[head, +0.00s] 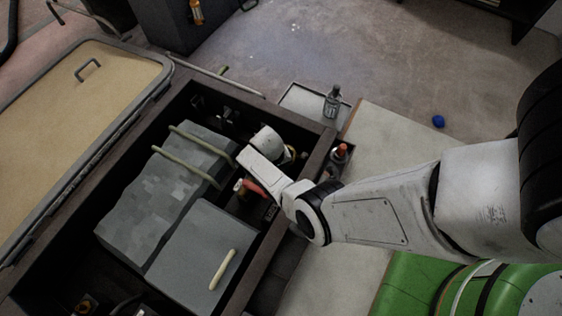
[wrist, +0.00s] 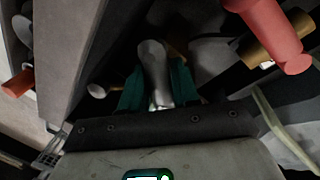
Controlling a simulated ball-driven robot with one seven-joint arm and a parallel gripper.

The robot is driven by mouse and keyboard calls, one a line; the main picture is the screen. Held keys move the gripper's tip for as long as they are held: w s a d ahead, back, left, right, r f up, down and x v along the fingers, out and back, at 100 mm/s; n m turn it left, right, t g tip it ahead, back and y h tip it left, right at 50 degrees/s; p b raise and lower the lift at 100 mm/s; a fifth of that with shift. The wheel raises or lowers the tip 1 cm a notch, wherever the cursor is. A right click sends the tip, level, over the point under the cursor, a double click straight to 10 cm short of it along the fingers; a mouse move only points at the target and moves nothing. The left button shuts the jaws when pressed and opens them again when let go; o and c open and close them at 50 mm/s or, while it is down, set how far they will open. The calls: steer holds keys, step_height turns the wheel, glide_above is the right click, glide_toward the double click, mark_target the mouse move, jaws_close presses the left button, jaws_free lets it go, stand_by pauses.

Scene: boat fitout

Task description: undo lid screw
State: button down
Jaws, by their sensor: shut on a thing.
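In the wrist view my gripper (wrist: 156,98) has teal fingers, shut on a smooth grey, rounded, elongated piece (wrist: 153,65). I cannot tell whether this piece is the lid screw, a tool or part of a fitting; its lower end is hidden between the fingers. In the head view my arm reaches from the right into a dark open compartment (head: 322,146), and the white hand is inside it near the right wall. The fingertips are hidden there. No lid or screw head can be made out clearly.
Grey blocks (head: 160,195) with pale bars fill the compartment's left. A red fitting with a brass collar (wrist: 270,45) is close right of the fingers.

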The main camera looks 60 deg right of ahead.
steer(key=n+p, duration=0.1)
steer(key=n, duration=0.2)
steer(key=n+t+p, duration=0.1)
steer(key=n, duration=0.3)
steer(key=shift+w+a+h, duration=0.1)
steer(key=shift+a+h, duration=0.05)
steer(key=shift+h, duration=0.15)
steer(key=n, duration=0.3)
steer(key=n+t+p, duration=0.1)
steer(key=n, duration=0.2)
steer(key=shift+a+n+t, duration=0.1)
steer(key=shift+n+t, duration=0.2)
steer(key=shift+n, duration=0.1)
steer(key=n+y+p, duration=0.1)
steer(key=n, duration=0.5)
steer(key=shift+t, duration=0.4)
steer(key=n, duration=0.4)
steer(key=n+y, duration=0.1)
steer(key=n, duration=0.1)
steer(key=shift+s+a+n, duration=0.1)
steer(key=shift+s+n, duration=0.2)
steer(key=c, duration=0.9)
jaws_free()
steer(key=shift+c, duration=0.2)
step_height(320, 180, up, 10)
steer(key=s+p, duration=0.2)
steer(key=p, duration=0.5)
steer(key=shift+r, duration=0.25)
